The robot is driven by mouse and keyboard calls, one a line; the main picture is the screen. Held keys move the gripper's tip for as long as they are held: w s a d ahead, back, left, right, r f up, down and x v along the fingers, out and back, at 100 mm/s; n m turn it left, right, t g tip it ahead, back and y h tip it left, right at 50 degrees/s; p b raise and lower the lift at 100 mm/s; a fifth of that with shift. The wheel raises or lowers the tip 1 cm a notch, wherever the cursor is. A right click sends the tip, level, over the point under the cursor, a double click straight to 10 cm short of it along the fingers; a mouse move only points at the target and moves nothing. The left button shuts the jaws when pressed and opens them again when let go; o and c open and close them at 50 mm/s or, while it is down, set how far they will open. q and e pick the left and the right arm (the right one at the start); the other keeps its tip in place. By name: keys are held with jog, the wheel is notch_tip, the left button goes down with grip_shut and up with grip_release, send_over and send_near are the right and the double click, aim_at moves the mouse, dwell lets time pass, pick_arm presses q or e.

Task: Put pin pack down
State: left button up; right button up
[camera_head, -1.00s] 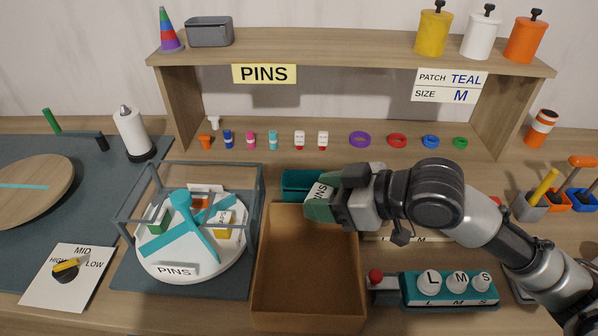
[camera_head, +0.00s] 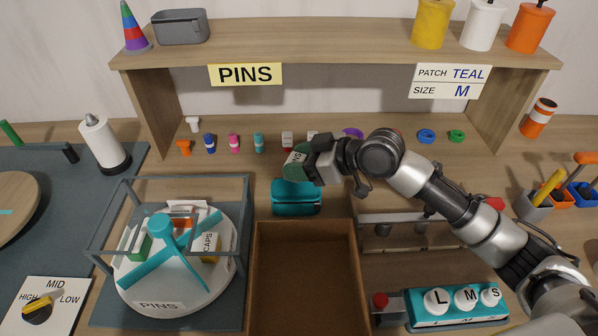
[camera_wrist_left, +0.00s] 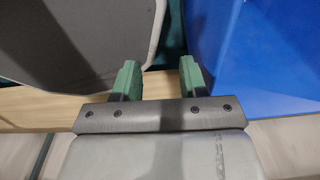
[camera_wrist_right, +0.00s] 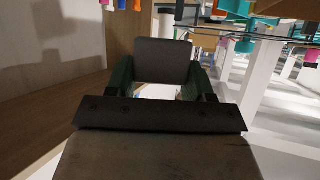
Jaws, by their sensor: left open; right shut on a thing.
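The pack appears raised, behind the open cardboard box and near the teal case (camera_head: 296,198). In the right wrist view the pack (camera_wrist_right: 162,60) is a dark grey block between the green fingers (camera_wrist_right: 162,85). My left gripper (camera_wrist_left: 155,80) is open and empty in its wrist view. It is outside the head view.
The brown box (camera_head: 256,285) is empty inside. The turntable (camera_head: 190,300) with a PINS label stands left of it inside a grey frame. A shelf (camera_head: 330,45) overhangs a row of small pins. A teal button panel (camera_head: 455,310) is at right.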

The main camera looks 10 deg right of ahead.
jog(key=shift+w+f, duration=0.4)
jog(key=shift+w, duration=0.35)
pick_arm(q)
jog(key=shift+w+r+p, duration=0.3)
jog(key=shift+w+r, duration=0.05)
jog(key=shift+w, duration=0.05)
pick_arm(e)
notch_tip(320, 180, down, 4)
jog(key=shift+f, duration=0.1)
pick_arm(q)
jog(key=shift+s+f, duration=0.1)
jog(key=shift+f, duration=0.05)
